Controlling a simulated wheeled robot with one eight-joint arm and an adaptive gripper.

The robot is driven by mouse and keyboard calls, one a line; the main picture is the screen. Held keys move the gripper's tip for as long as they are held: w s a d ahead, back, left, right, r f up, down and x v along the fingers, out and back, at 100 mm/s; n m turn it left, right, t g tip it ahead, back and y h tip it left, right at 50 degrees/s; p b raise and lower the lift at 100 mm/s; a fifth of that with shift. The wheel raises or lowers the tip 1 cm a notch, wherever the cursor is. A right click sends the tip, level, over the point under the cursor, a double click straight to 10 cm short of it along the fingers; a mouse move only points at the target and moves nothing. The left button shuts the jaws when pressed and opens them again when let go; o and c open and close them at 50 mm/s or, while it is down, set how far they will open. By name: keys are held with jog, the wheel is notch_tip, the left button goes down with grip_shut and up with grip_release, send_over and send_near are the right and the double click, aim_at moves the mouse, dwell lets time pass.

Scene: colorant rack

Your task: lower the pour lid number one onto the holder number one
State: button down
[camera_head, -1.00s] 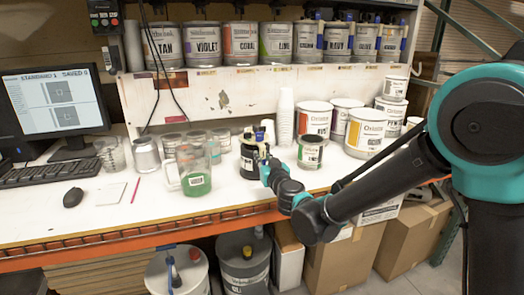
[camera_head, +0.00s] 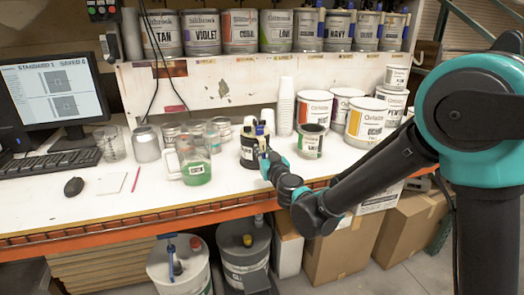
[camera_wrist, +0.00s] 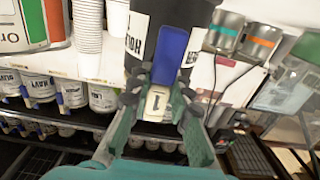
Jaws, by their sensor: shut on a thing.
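My gripper (camera_wrist: 156,105) is shut on a beige piece marked "1" with a blue part, which looks like pour lid number one (camera_wrist: 157,102). In the wrist view, a dark can with a white label (camera_wrist: 138,35) stands close behind the lid. In the head view, my gripper (camera_head: 268,161) is at the right side of a dark labelled container (camera_head: 248,150) on the counter. Whether this container is holder number one cannot be told. The lid's underside and any contact below it are hidden.
A white cup stack (camera_head: 285,106) and a small can (camera_head: 311,141) stand close to the right of my gripper. A jug with green liquid (camera_head: 196,172) stands to the left. The counter's front (camera_head: 80,208) is mostly clear. Cans line the shelf (camera_head: 220,92) above.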

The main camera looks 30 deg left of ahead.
jog(key=shift+f, duration=0.55)
jog(key=c, duration=1.3)
grip_release()
jog(key=v, duration=1.2)
